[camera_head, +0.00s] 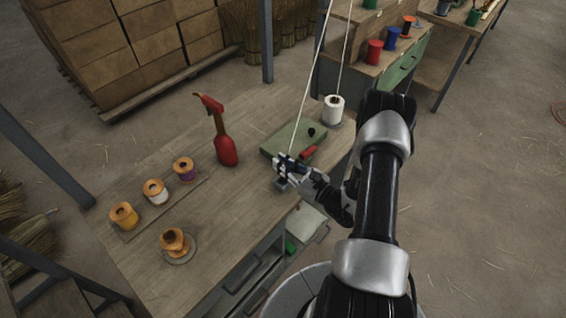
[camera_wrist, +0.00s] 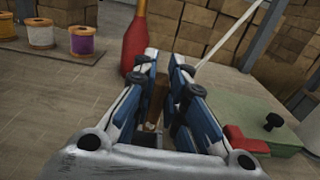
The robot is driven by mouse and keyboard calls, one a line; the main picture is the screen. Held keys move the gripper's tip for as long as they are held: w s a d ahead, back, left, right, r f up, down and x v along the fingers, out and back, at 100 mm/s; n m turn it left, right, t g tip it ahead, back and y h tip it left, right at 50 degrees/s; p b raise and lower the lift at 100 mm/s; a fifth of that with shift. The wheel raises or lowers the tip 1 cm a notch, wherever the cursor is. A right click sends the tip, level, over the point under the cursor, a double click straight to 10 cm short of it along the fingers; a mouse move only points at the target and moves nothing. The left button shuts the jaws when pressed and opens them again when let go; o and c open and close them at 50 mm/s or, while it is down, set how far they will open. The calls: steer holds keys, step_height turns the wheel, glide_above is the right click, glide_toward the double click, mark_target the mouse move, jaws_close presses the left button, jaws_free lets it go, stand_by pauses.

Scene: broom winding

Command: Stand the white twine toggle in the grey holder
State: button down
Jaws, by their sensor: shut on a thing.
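My gripper (camera_head: 287,166) is low over the front right part of the workbench, beside the green board. In the wrist view its blue-padded fingers (camera_wrist: 167,75) are closed on the white twine toggle, which is mostly hidden between them. A narrow brown and pale strip (camera_wrist: 154,108) shows in the gap. The white twine (camera_head: 307,88) runs taut up and away from the fingers; it also shows in the wrist view (camera_wrist: 228,34). A small grey block, seemingly the holder (camera_head: 281,184), shows just under the fingertips. I cannot tell whether the toggle touches it.
A red bottle-shaped tool (camera_head: 225,148) stands left of my gripper. The green board (camera_head: 283,137) carries a red-handled tool (camera_head: 310,152) and a black knob. A white twine spool (camera_head: 333,110) stands behind.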

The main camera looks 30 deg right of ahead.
steer(key=shift+f+b, duration=1.9)
steer(key=shift+f, duration=0.65)
steer(key=c, duration=1.6)
jaws_free()
steer(key=shift+o, duration=0.2)
steer(key=v, duration=1.2)
steer(key=shift+r, duration=0.1)
